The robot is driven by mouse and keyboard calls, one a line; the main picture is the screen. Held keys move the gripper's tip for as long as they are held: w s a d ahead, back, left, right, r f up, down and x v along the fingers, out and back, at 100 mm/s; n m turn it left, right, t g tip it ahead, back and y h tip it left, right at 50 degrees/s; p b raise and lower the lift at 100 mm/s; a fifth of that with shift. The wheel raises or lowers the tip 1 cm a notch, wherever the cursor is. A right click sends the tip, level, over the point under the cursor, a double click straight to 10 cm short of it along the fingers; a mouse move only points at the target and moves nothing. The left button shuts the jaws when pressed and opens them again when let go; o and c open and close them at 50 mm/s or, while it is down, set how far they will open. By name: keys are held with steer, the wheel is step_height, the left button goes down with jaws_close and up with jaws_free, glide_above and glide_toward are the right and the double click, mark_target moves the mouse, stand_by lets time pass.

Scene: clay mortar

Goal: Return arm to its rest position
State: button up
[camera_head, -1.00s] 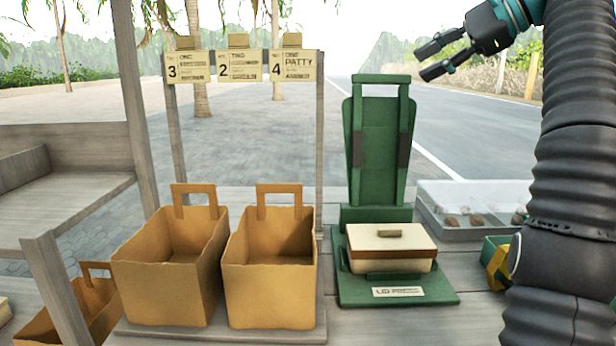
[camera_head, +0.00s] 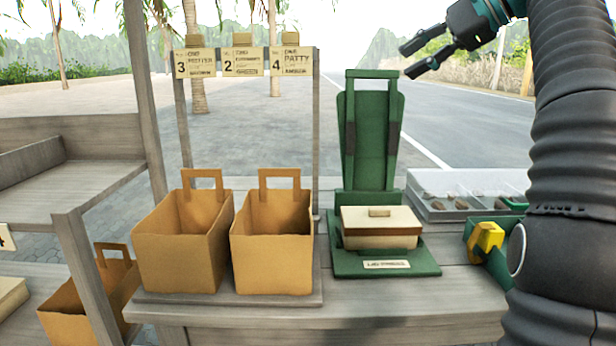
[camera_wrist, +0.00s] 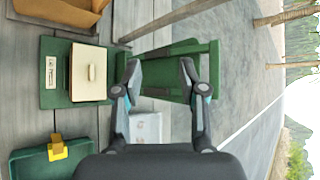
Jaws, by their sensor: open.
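My gripper (camera_head: 428,57) is raised at the upper right of the head view, well above the table, with its fingers apart and nothing between them. In the wrist view my gripper (camera_wrist: 158,75) also shows open and empty, with the green press beyond it. The green press (camera_head: 371,140) stands upright on the table, its tall back raised. A cream lidded box (camera_head: 379,228) sits on the press base, and it also shows in the wrist view (camera_wrist: 86,88). My arm comes down the right side and hides part of the table.
Two open orange bags (camera_head: 184,250) (camera_head: 272,250) stand left of the press. A clear tray (camera_head: 440,205) with dark lumps and a green thing with a yellow part (camera_head: 487,237) lie right of it. A sign rack (camera_head: 242,62) rises behind the bags. Air around my gripper is clear.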

steer(key=s+a+f+n+h, duration=0.1)
steer(key=s+f+n+h, duration=0.2)
steer(key=s+f, duration=0.6)
steer(key=s+a+f+n+g+h, duration=0.1)
steer(key=s+f+n+h, duration=0.2)
steer(key=f, duration=1.7)
steer(key=s+a+f+n+h, duration=0.1)
steer(key=s+f+n+h, duration=0.2)
steer(key=s+f+n, duration=0.5)
steer(key=s+f, duration=0.6)
steer(key=s, duration=0.2)
steer(key=shift+s+f, duration=0.25)
steer(key=shift+f, duration=0.05)
